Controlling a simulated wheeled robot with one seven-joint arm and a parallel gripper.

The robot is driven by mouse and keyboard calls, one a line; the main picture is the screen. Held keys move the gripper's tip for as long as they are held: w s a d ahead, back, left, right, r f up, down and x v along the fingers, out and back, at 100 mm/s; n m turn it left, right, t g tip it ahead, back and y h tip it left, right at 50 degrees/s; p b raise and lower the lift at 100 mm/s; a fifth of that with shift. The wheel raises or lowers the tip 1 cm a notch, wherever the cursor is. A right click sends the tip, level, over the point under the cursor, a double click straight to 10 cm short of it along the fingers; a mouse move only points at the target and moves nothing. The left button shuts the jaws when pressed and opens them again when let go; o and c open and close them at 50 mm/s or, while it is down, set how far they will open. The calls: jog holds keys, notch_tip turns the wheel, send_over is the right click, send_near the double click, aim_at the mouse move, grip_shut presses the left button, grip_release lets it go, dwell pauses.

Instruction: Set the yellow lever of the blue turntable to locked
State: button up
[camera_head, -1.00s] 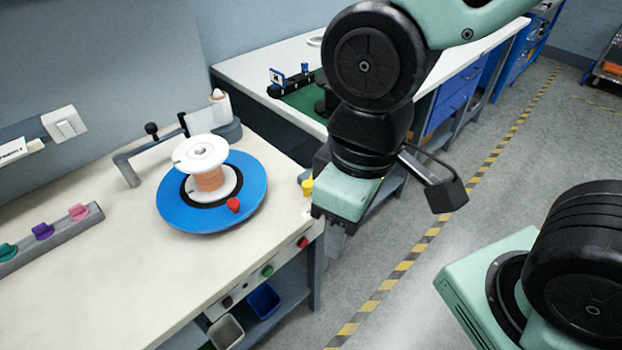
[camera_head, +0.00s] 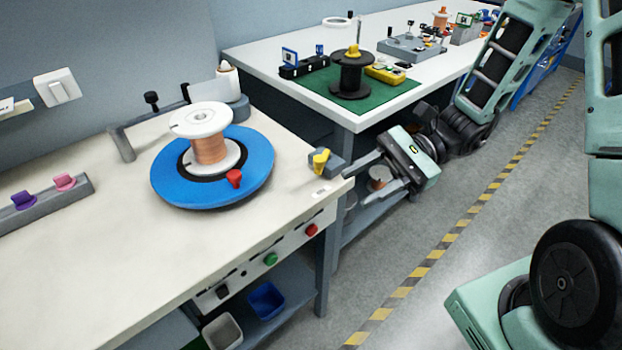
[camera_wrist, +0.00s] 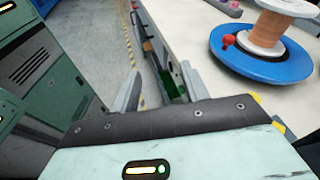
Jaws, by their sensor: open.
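The blue turntable (camera_head: 260,175) lies on the near bench and carries a white spool of copper wire (camera_head: 208,148). A red knob (camera_head: 234,178) stands on its rim. The yellow lever (camera_head: 321,159) sits on a small grey block at the bench's right edge, right of the turntable. My gripper (camera_head: 357,184) is open and empty, just right of the lever, with its fingers pointing left towards the bench corner. In the wrist view the turntable (camera_wrist: 275,68) is at upper right, and yellow bits, likely the lever (camera_wrist: 257,98), show partly hidden behind my gripper body.
The bench front carries a green button (camera_head: 271,259) and a red button (camera_head: 311,230). Behind, a white table holds a green mat (camera_head: 310,88) with a black spool (camera_head: 352,75). A grey rail with coloured knobs (camera_head: 45,206) lies at left.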

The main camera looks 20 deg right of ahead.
aim_at(323, 159)
jog(key=w+d+f+m+t+y+b, duration=0.1)
jog(key=w+d+f+m+t+b, duration=0.2)
jog(key=w+d+f+m+t, duration=0.5)
jog(key=w+a, duration=0.2)
jog(key=a, duration=0.2)
jog(key=w+a+r+m+t+p, duration=0.1)
jog(key=w+a, duration=0.1)
jog(key=a, duration=0.2)
jog(key=w+a+t+p, duration=0.1)
jog(key=w+a, duration=0.2)
jog(key=a, duration=0.1)
jog(key=shift+w+a+r, duration=0.1)
jog(key=shift+a+r, duration=0.25)
jog(key=shift+a, duration=0.05)
grip_shut()
